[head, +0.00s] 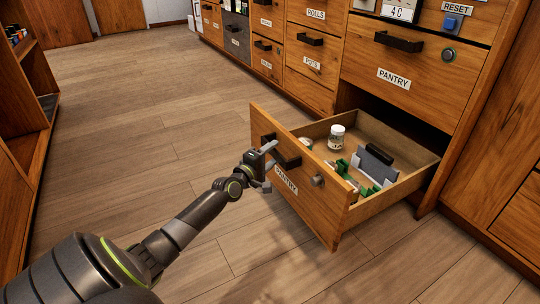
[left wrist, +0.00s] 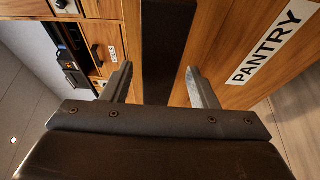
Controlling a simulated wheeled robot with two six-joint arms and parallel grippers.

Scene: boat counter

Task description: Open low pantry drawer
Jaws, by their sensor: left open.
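The low pantry drawer (head: 325,212) stands pulled well out of the cabinet, its inside showing in the head view. Its wooden front carries a PANTRY label (head: 286,181), a round knob or lock (head: 317,181) and a dark bar handle (head: 288,160). My left gripper (head: 267,166) is at this handle, with its fingers apart. In the left wrist view the dark handle (left wrist: 165,45) runs between the two open fingers of my left gripper (left wrist: 160,86), with visible gaps on both sides. My right gripper is not in view.
Inside the drawer are a white jar (head: 337,138), a grey block-like item (head: 375,163) and green-and-white items. Above is a shut PANTRY drawer (head: 400,95). Other shut drawers line the cabinet behind. An open shelf (head: 25,150) stands at left; the wooden floor between is clear.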

